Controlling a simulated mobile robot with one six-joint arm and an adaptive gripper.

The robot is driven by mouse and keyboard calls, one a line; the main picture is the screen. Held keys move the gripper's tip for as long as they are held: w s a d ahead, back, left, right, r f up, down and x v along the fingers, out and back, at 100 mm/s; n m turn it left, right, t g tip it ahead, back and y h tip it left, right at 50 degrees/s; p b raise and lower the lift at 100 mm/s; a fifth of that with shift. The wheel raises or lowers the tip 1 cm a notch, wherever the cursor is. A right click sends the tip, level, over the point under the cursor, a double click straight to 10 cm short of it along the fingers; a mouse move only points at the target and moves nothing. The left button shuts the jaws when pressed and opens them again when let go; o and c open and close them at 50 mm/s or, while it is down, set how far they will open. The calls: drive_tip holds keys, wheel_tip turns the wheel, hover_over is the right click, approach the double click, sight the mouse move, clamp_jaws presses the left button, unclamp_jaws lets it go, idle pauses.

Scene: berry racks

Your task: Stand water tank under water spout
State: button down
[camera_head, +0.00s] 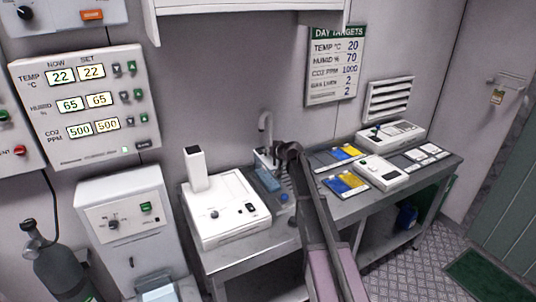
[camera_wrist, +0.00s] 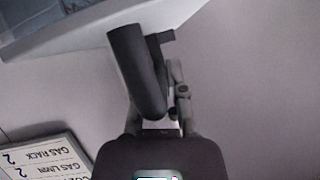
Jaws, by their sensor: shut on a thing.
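The grey hooked water spout (camera_head: 265,123) rises at the back of the bench. The water tank (camera_head: 268,180), a small bluish box, shows below it, partly hidden by my dark arm; I cannot tell if it is squarely under the outlet or resting on a base. My gripper (camera_head: 285,151) is beside the tank's upper part. In the wrist view my gripper (camera_wrist: 165,112) is shut on a thick dark bar, seemingly the tank's handle (camera_wrist: 137,70). The pale body above it (camera_wrist: 90,32) fills the upper edge. One finger is mostly hidden behind the bar.
A white instrument (camera_head: 225,207) with an upright block stands left of the tank. Blue and yellow cards (camera_head: 346,184) and white devices (camera_head: 381,172) lie to the right. A blue container (camera_head: 407,217) sits on the lower shelf. A targets sign (camera_head: 335,66) hangs behind.

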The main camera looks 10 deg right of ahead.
drive_tip(key=c, duration=1.1)
unclamp_jaws()
drive_tip(key=shift+f, duration=0.1)
drive_tip(key=shift+c, duration=0.2)
drive_tip(key=o, duration=0.5)
drive_tip(key=shift+c, duration=0.2)
drive_tip(key=shift+s+r, duration=0.1)
drive_tip(key=shift+r, duration=0.15)
drive_tip(key=p+v, duration=0.5)
drive_tip(key=v, duration=0.7)
drive_tip(key=shift+f, duration=0.1)
